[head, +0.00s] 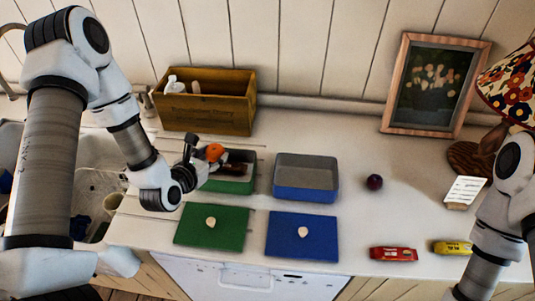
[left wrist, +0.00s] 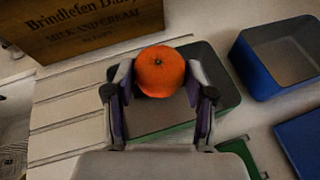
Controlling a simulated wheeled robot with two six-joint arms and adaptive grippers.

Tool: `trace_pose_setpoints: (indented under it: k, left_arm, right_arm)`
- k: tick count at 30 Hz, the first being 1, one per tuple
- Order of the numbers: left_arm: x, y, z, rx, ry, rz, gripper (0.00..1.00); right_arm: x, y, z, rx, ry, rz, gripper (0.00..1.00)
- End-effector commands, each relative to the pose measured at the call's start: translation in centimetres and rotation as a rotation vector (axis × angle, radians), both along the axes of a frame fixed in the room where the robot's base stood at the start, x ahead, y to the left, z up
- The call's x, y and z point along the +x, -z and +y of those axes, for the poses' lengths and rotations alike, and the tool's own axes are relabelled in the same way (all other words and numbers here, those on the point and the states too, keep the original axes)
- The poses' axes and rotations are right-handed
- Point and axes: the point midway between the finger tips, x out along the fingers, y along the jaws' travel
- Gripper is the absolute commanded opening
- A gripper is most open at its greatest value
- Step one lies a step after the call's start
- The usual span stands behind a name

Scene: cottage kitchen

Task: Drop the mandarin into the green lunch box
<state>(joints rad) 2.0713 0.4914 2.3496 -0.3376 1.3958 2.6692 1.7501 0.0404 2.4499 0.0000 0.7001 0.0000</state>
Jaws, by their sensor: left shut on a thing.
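The orange mandarin (head: 215,152) is held between the fingers of my left gripper (head: 206,156), which is shut on it. In the left wrist view the mandarin (left wrist: 159,72) sits between the two fingertips (left wrist: 160,82). The green lunch box (head: 230,187) is open and stands on the counter. The mandarin is above its left, back part, and the fingers hide part of its inside. The box (left wrist: 225,88) shows behind and below the mandarin in the left wrist view. My right arm is at the right of the head view, its gripper out of view.
A blue lunch box (head: 305,192) stands right of the green one. A green lid (head: 232,235) and a blue lid (head: 318,245) lie in front. A wooden crate (head: 205,115) stands behind. A plum (head: 374,182), a red packet (head: 393,254) and a yellow packet (head: 452,247) lie right.

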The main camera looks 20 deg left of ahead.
Motion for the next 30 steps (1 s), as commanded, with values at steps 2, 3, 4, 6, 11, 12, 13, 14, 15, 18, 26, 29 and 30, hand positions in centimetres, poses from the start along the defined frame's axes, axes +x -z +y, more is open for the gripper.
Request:
trace_pose_setpoints:
  k: [2, 3, 4, 6, 11, 12, 13, 14, 15, 18, 26, 29, 30]
  left_arm:
    - [0.2, -0.5, 0.8, -0.001, -0.023, -0.002, 0.19]
    - [0.2, -0.7, 1.1, -0.001, -0.032, -0.001, 0.19]
    - [0.2, -0.7, 1.2, -0.001, -0.036, 0.000, 0.19]
    - [0.3, -0.3, 1.2, 0.000, -0.036, 0.001, 0.19]
    - [0.2, 2.0, 1.2, 0.000, -0.035, 0.001, 0.19]
    - [0.2, 2.6, 1.2, 0.000, -0.035, 0.001, 0.19]
    - [0.2, 3.0, 1.2, 0.000, -0.035, 0.001, 0.19]
    - [0.2, 3.5, 1.2, 0.001, -0.034, 0.002, 0.19]
    - [0.2, 3.9, 1.1, 0.001, -0.034, 0.001, 0.19]
    - [0.2, 4.8, 1.2, 0.001, -0.034, 0.000, 0.19]
    - [0.2, 5.1, 1.2, 0.000, -0.034, -0.001, 0.19]
    - [0.2, 5.1, 1.2, 0.000, -0.034, -0.001, 0.65]
    - [0.2, 5.1, 1.1, 0.000, -0.034, -0.001, 0.79]
  right_arm:
    - [0.0, -0.2, 0.0, 0.000, -0.001, 0.000, 0.40]
    - [0.0, -0.3, 0.0, 0.000, -0.001, 0.000, 0.40]
    - [0.0, -0.3, 0.0, 0.000, -0.001, 0.000, 0.40]
    - [0.0, 0.1, 0.0, 0.000, -0.001, 0.000, 0.40]
    - [0.0, 1.3, 0.0, 0.000, -0.001, 0.000, 0.40]
    - [0.0, 1.6, 0.0, 0.000, -0.001, 0.000, 0.40]
    - [0.0, 1.8, 0.0, 0.000, -0.001, 0.000, 0.40]
    - [0.0, 2.0, 0.0, 0.000, -0.001, 0.000, 0.40]
    - [0.0, 2.2, 0.0, 0.000, -0.001, 0.000, 0.40]
    - [0.0, 2.6, 0.0, 0.000, -0.001, 0.000, 0.40]
    - [0.0, 2.6, 0.0, 0.000, 0.000, 0.000, 0.40]
    - [0.0, 2.6, 0.0, 0.000, 0.000, 0.000, 0.40]
    - [0.0, 2.6, 0.0, 0.000, 0.000, 0.000, 0.40]
